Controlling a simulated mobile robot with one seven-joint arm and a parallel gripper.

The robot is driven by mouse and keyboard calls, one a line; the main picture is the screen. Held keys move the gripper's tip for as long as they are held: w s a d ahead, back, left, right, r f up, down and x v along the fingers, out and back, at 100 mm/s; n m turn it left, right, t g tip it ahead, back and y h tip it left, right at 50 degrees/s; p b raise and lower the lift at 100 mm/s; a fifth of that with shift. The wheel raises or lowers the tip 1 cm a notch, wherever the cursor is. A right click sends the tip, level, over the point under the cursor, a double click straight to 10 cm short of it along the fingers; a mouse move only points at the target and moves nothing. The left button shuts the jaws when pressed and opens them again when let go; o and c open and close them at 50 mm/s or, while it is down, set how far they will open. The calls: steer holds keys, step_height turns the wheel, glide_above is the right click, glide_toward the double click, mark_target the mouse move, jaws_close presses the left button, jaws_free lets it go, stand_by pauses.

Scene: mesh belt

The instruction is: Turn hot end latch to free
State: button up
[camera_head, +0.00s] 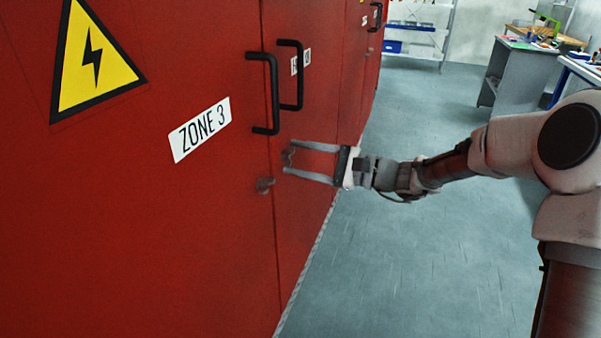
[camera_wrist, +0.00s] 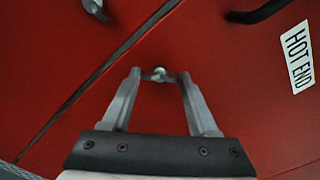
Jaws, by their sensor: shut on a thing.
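The hot end latch (camera_wrist: 160,74) is a small grey metal piece on the red door panel (camera_wrist: 235,75) that bears the white HOT END label (camera_wrist: 299,55). My gripper (camera_wrist: 160,77) is at the panel, its two fingertips on either side of the latch and closed on it. In the head view my gripper (camera_head: 289,158) reaches in from the right, and the latch (camera_head: 289,154) is a small grey shape between the fingertips. The latch's exact angle is hard to tell.
A second grey latch (camera_head: 265,185) sits on the neighbouring ZONE 3 door (camera_head: 150,230), left of the seam. Two black handles, one nearer (camera_head: 273,95) and one farther (camera_head: 299,75), stick out above my gripper. Open floor (camera_head: 420,260) lies to the right.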

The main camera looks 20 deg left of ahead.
steer(key=n+b, duration=0.8)
steer(key=b, duration=0.4)
steer(key=shift+f+n, duration=0.15)
steer(key=shift+n, duration=0.45)
steer(key=o, duration=1.4)
steer(key=d+p, duration=0.1)
steer(key=d, duration=0.4)
steer(key=s+d+p, duration=0.1)
steer(key=d, duration=0.5)
steer(key=d+p, duration=0.1)
steer(key=d, duration=0.5)
steer(key=shift+s+d, duration=0.2)
